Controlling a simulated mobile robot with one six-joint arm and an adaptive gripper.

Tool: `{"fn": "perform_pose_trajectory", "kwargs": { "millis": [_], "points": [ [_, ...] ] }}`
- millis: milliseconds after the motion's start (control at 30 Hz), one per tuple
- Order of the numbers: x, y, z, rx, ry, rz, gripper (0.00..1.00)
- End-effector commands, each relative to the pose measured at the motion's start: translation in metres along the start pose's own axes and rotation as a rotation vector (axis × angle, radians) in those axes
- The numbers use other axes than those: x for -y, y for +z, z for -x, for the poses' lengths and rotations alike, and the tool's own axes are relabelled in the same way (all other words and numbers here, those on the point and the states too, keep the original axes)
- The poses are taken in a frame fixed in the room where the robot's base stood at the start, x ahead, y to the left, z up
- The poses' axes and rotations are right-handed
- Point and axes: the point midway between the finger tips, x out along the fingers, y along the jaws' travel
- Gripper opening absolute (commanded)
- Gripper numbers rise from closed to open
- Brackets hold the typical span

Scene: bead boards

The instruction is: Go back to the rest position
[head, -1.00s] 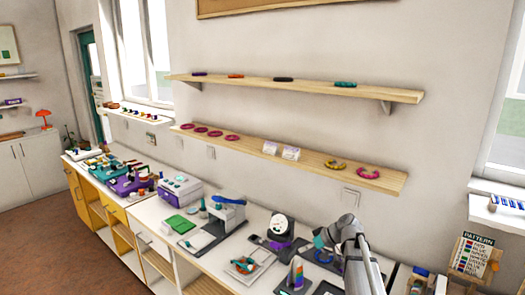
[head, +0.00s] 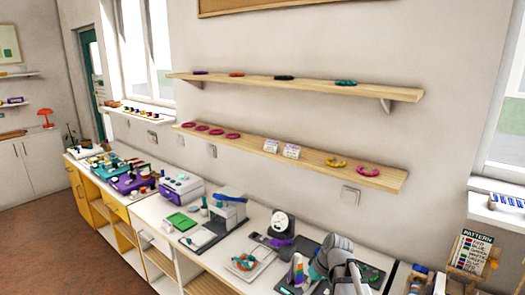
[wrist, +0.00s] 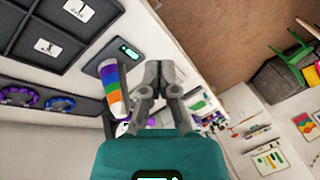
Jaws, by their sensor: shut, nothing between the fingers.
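My gripper (wrist: 160,72) shows in the wrist view with its grey fingers together and nothing between them. A cone striped in purple, blue, green and orange (wrist: 112,88) appears just left of the fingers; whether it touches them I cannot tell. In the head view my arm is folded over the right part of the counter (head: 258,219), and its fingertips cannot be made out. The striped cone (head: 297,268) stands left of my arm there.
A round-faced device (head: 281,222) and a white tray with beads (head: 247,263) stand left of my arm. The lower shelf (head: 320,163) is on the wall behind. A pattern board (head: 470,250) stands to the right. A dark compartment tray (wrist: 70,15) shows in the wrist view.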

Motion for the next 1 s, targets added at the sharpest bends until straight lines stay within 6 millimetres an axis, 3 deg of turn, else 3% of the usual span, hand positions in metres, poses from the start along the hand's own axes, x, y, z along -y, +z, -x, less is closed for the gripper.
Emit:
{"fn": "perform_pose_trajectory", "kwargs": {
  "millis": [33,100,333,500,1000],
  "points": [
    [0.008,0.025,-0.002,0.034,0.047,-0.047,0.0],
    [0.011,0.047,-0.003,0.076,0.121,-0.122,0.0],
    [0.013,0.097,0.002,0.141,0.316,-0.305,0.0],
    [0.013,0.108,0.004,0.15,0.373,-0.357,0.0],
    [0.012,0.108,0.004,0.15,0.375,-0.36,0.0]
  ]
}}
